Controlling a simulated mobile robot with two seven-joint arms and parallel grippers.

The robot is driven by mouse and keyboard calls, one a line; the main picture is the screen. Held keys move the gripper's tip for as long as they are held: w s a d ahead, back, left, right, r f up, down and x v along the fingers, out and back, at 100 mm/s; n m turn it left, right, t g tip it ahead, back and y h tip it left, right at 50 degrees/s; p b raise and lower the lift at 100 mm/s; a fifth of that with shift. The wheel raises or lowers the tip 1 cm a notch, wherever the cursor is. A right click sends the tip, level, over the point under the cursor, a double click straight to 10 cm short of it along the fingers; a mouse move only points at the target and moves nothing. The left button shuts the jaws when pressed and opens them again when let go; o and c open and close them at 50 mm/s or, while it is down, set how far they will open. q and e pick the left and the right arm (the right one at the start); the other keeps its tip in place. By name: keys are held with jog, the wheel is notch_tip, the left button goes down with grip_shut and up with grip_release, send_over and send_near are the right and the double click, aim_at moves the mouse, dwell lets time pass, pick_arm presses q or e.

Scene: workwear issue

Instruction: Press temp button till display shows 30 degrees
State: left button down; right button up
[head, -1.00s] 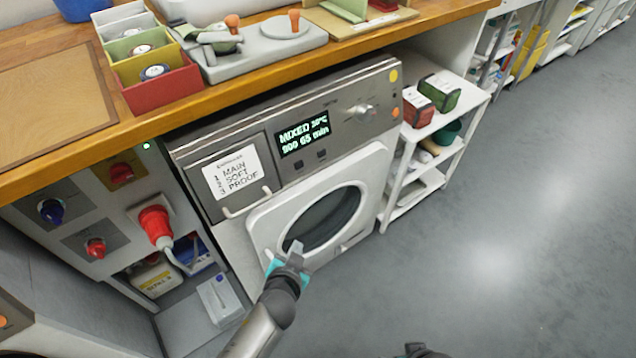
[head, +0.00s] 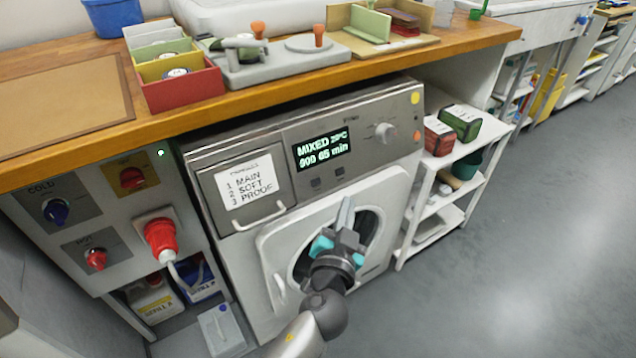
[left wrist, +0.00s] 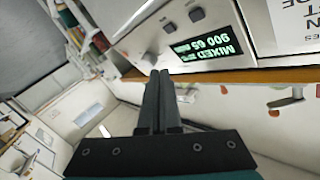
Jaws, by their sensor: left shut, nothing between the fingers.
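The washing machine (head: 230,270) stands under the wooden counter. Its lit display (head: 322,149) reads MIXED with a temperature and 65 min; the temperature looks like 20°C, but its first digit is too blurred to be sure. Two small dark buttons, the left one (head: 316,183) and the right one (head: 340,171), sit just below the display; I cannot read their labels. My left gripper (head: 347,202) is shut and empty, in front of the round door, its tips below the buttons. In the left wrist view the display (left wrist: 207,45) appears upside down beyond the fingers. My right gripper is not in view.
A round knob (head: 385,132) is right of the display. The drawer handle (head: 262,217) sticks out at left. The counter edge (head: 300,88) overhangs the panel. A white shelf (head: 455,165) stands to the right; the floor (head: 540,230) beyond is clear.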

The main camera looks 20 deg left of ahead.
aim_at(316, 182)
pick_arm(q)
jog(key=shift+a, duration=0.1)
jog(key=shift+w+a+f+b, duration=0.2)
jog(key=shift+w+a+f, duration=0.25)
jog(key=shift+w+a, duration=0.55)
jog(key=shift+w+a+f+b, duration=0.15)
jog(key=shift+w+a+f, duration=0.3)
jog(key=shift+w+a, duration=0.5)
jog(key=shift+w+a+f+b, duration=0.2)
jog(key=shift+w+a+f, duration=0.35)
jog(key=shift+a, duration=0.75)
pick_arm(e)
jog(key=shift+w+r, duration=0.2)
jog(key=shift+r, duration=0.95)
pick_arm(q)
jog(key=shift+r, duration=0.1)
jog(key=shift+w, duration=0.15)
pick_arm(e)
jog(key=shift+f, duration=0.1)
pick_arm(q)
jog(key=shift+w+a, duration=0.15)
jog(key=shift+a, duration=0.15)
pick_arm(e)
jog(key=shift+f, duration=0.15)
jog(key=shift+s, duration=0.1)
